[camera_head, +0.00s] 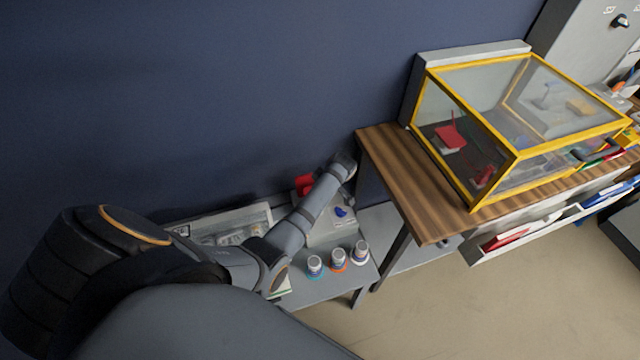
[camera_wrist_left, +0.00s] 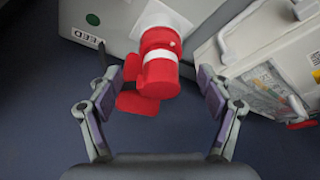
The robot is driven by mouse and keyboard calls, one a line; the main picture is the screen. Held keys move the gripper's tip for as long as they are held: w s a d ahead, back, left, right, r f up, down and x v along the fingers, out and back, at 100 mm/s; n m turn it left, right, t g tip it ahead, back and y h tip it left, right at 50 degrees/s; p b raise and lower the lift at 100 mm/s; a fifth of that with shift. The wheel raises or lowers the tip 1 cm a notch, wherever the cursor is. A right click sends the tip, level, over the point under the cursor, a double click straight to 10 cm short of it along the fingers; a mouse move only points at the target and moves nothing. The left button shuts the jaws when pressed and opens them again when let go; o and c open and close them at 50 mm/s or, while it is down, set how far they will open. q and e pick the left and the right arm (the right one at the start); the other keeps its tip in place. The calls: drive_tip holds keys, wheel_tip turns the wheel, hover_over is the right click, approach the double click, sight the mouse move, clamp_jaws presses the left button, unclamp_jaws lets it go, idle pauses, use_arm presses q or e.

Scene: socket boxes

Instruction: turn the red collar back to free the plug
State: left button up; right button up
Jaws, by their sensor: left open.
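In the left wrist view a red collar (camera_wrist_left: 158,40) sits at a white mount on the side of a grey socket box (camera_wrist_left: 105,22). A red plug (camera_wrist_left: 160,78) with a white band shows with it, and red lugs stick out below and to the left. My left gripper (camera_wrist_left: 158,100) is open, one finger on each side of the red parts, with visible gaps and no clear contact. In the head view the socket box (camera_head: 330,232) stands on a low bench, and red (camera_head: 304,184) shows beside my left arm, which hides the gripper there. My right gripper is not in view.
Several small bottles (camera_head: 338,260) stand at the bench's front edge. A wooden table (camera_head: 395,165) with a yellow-framed clear case (camera_head: 515,150) stands to the right. In the left wrist view a white case (camera_wrist_left: 275,70) with red handles lies close to the right finger.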

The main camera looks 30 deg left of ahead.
use_arm(q)
drive_tip(key=v, duration=0.7)
drive_tip(key=shift+s, duration=0.1)
drive_tip(key=shift+f, duration=0.15)
